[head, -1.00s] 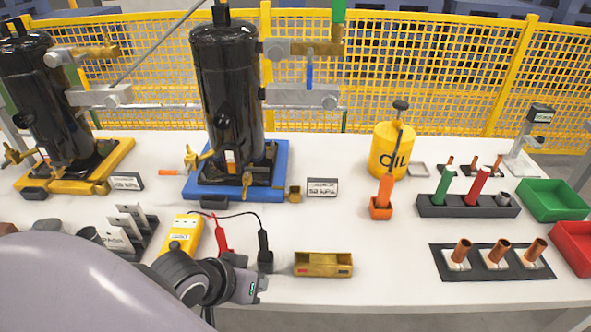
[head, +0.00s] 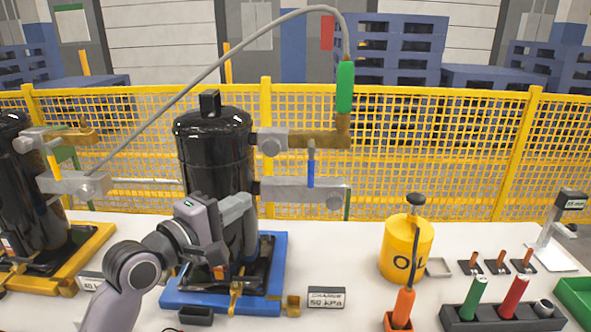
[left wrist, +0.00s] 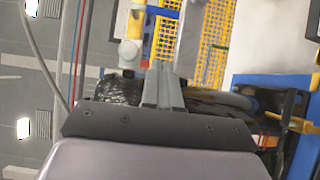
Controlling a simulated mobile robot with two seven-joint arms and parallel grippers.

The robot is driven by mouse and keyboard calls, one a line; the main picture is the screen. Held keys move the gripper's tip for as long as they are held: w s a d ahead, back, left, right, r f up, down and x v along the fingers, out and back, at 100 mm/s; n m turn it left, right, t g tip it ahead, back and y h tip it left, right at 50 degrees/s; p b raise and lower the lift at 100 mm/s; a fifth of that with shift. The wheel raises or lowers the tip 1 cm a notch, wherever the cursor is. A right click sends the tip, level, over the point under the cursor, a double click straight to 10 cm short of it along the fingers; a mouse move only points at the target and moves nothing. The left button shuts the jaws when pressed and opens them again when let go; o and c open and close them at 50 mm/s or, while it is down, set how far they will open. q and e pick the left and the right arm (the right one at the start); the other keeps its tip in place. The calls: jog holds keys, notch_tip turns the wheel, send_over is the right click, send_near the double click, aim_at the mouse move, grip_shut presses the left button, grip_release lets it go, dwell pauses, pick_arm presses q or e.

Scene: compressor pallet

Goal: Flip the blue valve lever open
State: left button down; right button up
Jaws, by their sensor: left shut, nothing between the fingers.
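The blue valve lever (head: 311,165) hangs straight down from the brass valve pipe (head: 318,141) to the right of the middle black compressor (head: 213,150). A green fitting (head: 345,88) with a grey hose stands on the pipe's end. In the left wrist view the lever (left wrist: 165,12) shows near the top edge, turned sideways. My left gripper (head: 238,205) is in front of the compressor, left of and below the lever, apart from it. Its fingers show shut and empty in the left wrist view (left wrist: 165,72). It hides part of the compressor. My right gripper is not in view.
A grey bracket (head: 300,189) sits just below the lever. The compressor stands on a blue base (head: 272,270). A second compressor on a yellow base (head: 65,270) is at left. A yellow oil can (head: 402,255) is at right. A yellow mesh fence (head: 450,150) runs behind.

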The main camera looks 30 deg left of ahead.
pick_arm(q)
jog(key=shift+w+a, duration=0.15)
jog(key=shift+w, duration=0.15)
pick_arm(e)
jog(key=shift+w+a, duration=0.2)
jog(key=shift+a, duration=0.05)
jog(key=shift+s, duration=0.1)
pick_arm(q)
jog(key=shift+w, duration=0.1)
jog(key=p, duration=0.1)
send_near(311, 164)
jog(key=w+a+f, duration=0.2)
jog(key=w+a, duration=0.2)
jog(key=shift+w+d+f+p, duration=0.15)
jog(key=shift+w+d+p, duration=0.05)
jog(key=shift+w+d, duration=0.5)
jog(key=shift+w+d+f+p, duration=0.2)
jog(key=shift+w+d, duration=0.35)
jog(key=shift+w, duration=0.15)
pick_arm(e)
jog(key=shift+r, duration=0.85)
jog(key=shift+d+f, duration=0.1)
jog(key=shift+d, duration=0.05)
